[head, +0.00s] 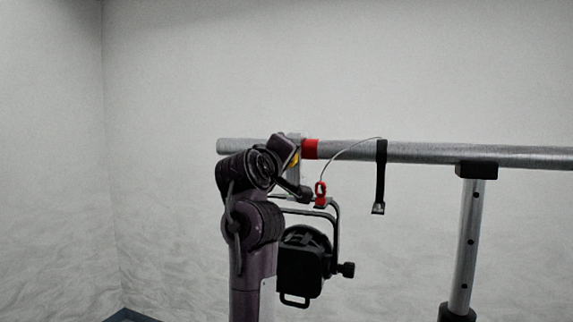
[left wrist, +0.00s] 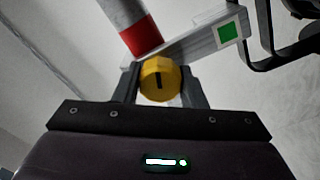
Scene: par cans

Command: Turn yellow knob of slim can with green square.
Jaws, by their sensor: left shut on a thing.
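In the left wrist view the yellow knob (left wrist: 160,79) sits between the fingers of my left gripper (left wrist: 160,88), which is shut on it. A dark slot mark runs across the knob's face. The clamp (left wrist: 190,40) behind it carries a green square (left wrist: 227,33). In the head view my left gripper (head: 290,158) is up at the clamp, and only a sliver of the yellow knob (head: 294,160) shows past it. The black can (head: 302,270) hangs below on its yoke, partly hidden by my left arm. My right gripper is not in view.
A grey horizontal pipe (head: 440,153) with a red band (head: 310,149) bears the clamp. A red carabiner (head: 320,190) on a thin cable and a black strap (head: 380,180) hang to the right. A metal stand post (head: 467,240) holds the pipe. The wall behind is bare.

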